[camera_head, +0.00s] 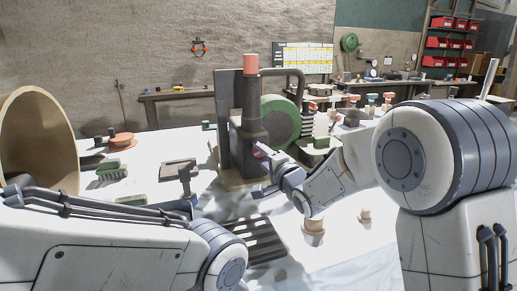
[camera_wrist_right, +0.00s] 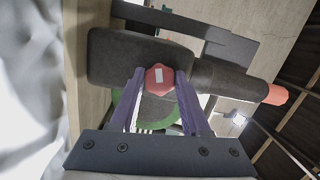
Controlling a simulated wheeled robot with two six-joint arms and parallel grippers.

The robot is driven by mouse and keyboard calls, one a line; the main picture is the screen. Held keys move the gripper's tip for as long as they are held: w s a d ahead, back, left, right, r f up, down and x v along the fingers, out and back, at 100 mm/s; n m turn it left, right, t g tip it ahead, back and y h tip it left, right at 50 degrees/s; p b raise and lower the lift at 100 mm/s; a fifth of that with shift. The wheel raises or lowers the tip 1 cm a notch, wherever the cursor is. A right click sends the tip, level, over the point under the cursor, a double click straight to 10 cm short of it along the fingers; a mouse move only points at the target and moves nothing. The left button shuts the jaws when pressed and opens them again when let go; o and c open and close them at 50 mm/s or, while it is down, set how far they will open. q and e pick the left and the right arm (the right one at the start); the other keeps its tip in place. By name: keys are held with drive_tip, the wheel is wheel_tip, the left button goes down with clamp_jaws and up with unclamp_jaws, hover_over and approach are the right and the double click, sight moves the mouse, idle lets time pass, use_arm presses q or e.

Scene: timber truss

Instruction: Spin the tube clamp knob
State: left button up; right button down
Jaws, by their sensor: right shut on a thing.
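The red tube clamp knob (camera_wrist_right: 157,92) with a white mark shows in the wrist view. It sits between the two purple fingers of my right gripper (camera_wrist_right: 160,84), which are shut on its sides. The knob is on a dark rounded housing (camera_wrist_right: 112,58). In the head view, the dark upright machine (camera_head: 228,120) stands on the table, and my right gripper (camera_head: 262,157) is at its front, low on the column. The knob is mostly hidden there. My left arm crosses the lower left, but its fingers do not show.
A green wheel (camera_head: 278,122) is behind the column. A slotted dark tray (camera_head: 262,240) lies in front of it. A wooden peg (camera_head: 314,226) and a smaller one (camera_head: 366,214) stand beneath my right arm. A large wooden ring (camera_head: 42,118) stands at the left.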

drive_tip(key=c, duration=0.7)
unclamp_jaws()
drive_tip(key=shift+f+m, duration=0.15)
drive_tip(key=shift+m, duration=0.55)
drive_tip(key=shift+c, duration=0.2)
drive_tip(key=o, duration=0.7)
drive_tip(key=v, duration=0.6)
drive_tip(key=shift+b, duration=0.4)
